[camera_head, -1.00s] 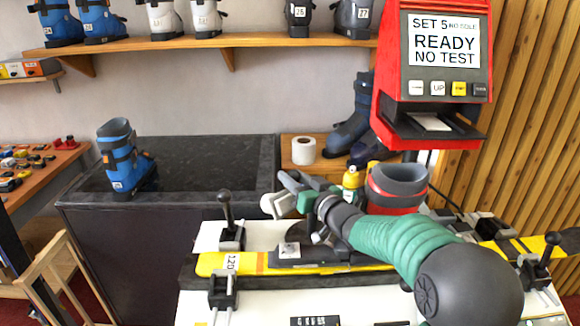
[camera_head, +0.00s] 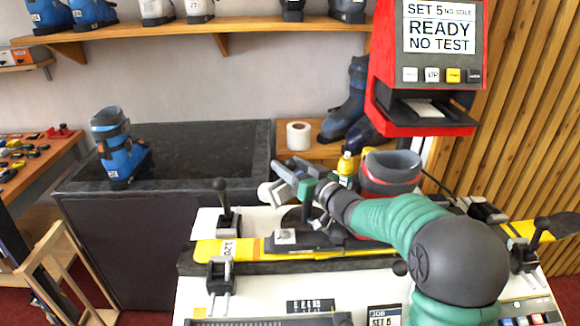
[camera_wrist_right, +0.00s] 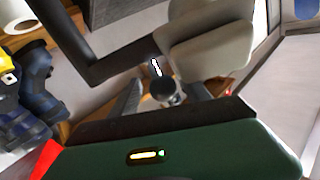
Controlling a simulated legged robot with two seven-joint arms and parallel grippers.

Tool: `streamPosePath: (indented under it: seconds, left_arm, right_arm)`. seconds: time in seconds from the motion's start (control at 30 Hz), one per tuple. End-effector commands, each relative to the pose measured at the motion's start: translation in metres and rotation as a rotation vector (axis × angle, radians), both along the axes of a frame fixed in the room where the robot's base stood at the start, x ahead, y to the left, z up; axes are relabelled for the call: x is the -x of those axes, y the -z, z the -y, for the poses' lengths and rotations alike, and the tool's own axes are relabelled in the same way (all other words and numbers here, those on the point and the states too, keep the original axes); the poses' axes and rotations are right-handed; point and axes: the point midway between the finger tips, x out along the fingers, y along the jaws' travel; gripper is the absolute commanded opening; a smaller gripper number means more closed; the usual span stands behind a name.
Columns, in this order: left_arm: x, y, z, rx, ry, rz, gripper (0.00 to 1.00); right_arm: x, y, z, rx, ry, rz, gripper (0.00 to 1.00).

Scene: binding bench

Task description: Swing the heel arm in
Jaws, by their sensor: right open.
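My right gripper (camera_head: 279,181) is open above the bench, at the far side of the yellow ski (camera_head: 380,253). Its pale fingers point left, away from the boot, and look empty. In the wrist view a pale grey finger pad (camera_wrist_right: 205,50) shows, with a dark round knob (camera_wrist_right: 163,88) below it. I cannot tell whether the knob is between the fingers or beyond them. A dark binding part with a white block (camera_head: 285,236) sits on the ski just below the gripper. I cannot single out the heel arm; my wrist may hide it. My left gripper is not in view.
A red and grey boot (camera_head: 390,172) stands right behind my forearm. Black clamps with upright levers (camera_head: 222,200) flank the ski. The red test machine (camera_head: 425,70) overhangs at back right. A yellow bottle (camera_head: 346,163) stands close beyond my wrist.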

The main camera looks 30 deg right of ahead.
Motion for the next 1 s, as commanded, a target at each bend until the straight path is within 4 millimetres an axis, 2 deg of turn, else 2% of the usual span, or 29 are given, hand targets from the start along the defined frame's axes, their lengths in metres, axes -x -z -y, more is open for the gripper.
streamPosePath:
  seconds: [0.17,0.27,0.7,0.83,1.0]
  left_arm:
    - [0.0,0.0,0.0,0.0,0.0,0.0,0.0]
    - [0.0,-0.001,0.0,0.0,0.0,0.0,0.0]
    - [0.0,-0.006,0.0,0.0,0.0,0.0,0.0]
    - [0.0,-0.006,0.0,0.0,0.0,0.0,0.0]
    - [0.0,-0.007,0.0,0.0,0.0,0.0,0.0]
  right_arm:
    - [0.004,-0.001,0.001,0.001,0.0,0.001,0.55]
    - [0.018,-0.001,0.004,0.001,0.002,0.0,0.55]
    - [0.137,0.0,0.022,-0.001,0.004,-0.001,0.55]
    - [0.157,0.001,0.025,-0.001,0.002,-0.001,0.55]
    - [0.166,0.002,0.026,-0.002,0.001,-0.001,0.55]
